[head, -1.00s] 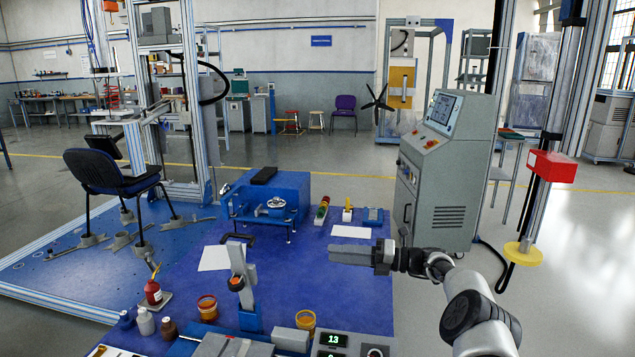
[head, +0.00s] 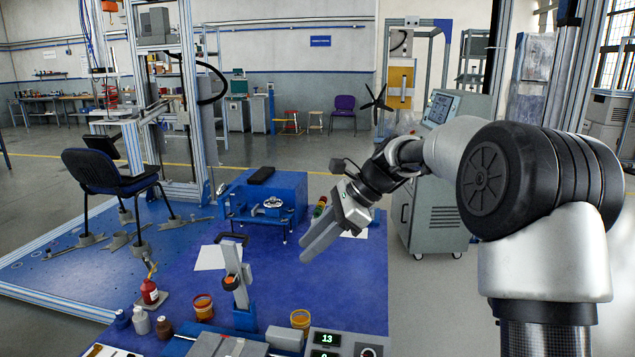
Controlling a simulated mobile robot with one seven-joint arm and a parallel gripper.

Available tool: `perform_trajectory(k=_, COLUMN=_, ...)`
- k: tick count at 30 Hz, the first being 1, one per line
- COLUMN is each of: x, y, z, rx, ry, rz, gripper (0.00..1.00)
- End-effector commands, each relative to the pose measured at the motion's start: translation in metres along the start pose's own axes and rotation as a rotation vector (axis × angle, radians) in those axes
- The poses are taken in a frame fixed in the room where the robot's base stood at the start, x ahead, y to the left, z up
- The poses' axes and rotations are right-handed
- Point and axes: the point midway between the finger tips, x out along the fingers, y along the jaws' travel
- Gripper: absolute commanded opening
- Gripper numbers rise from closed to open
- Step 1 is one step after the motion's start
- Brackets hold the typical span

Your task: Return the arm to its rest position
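My gripper (head: 304,249) is in the head view, in the air over the right part of the blue table. Its grey fingers point down and to the left, and I see nothing held between them. The fingers lie close together from this angle, so I cannot tell whether they are open or shut. My arm is raised and bent, coming in from the right edge with its large dark joint close to the camera.
A grey control cabinet (head: 434,215) stands behind my arm. A chair (head: 100,175) is at left. Floor is open at lower right.

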Motion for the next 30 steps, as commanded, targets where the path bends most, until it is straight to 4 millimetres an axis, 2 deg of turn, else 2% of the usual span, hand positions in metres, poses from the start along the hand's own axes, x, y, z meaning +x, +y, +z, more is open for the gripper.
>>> perform_trajectory(k=1, x=-0.014, y=0.021, z=0.007, rx=-0.109, ry=0.074, rz=-0.009, gripper=0.31)
perform_trajectory(k=7, x=-0.06, y=0.101, z=0.006, rx=-0.529, ry=0.338, rz=-0.001, gripper=0.31)
perform_trajectory(k=12, x=-0.096, y=0.174, z=-0.007, rx=-0.867, ry=0.538, rz=0.047, gripper=0.31)
perform_trajectory(k=15, x=-0.109, y=0.213, z=-0.018, rx=-1.04, ry=0.631, rz=0.087, gripper=0.31)
perform_trajectory(k=21, x=-0.121, y=0.268, z=-0.039, rx=-1.288, ry=0.755, rz=0.161, gripper=0.31)
perform_trajectory(k=29, x=-0.122, y=0.318, z=-0.065, rx=-1.528, ry=0.86, rz=0.247, gripper=0.31)
perform_trajectory(k=30, x=-0.131, y=0.318, z=-0.059, rx=-1.546, ry=0.866, rz=0.256, gripper=0.31)
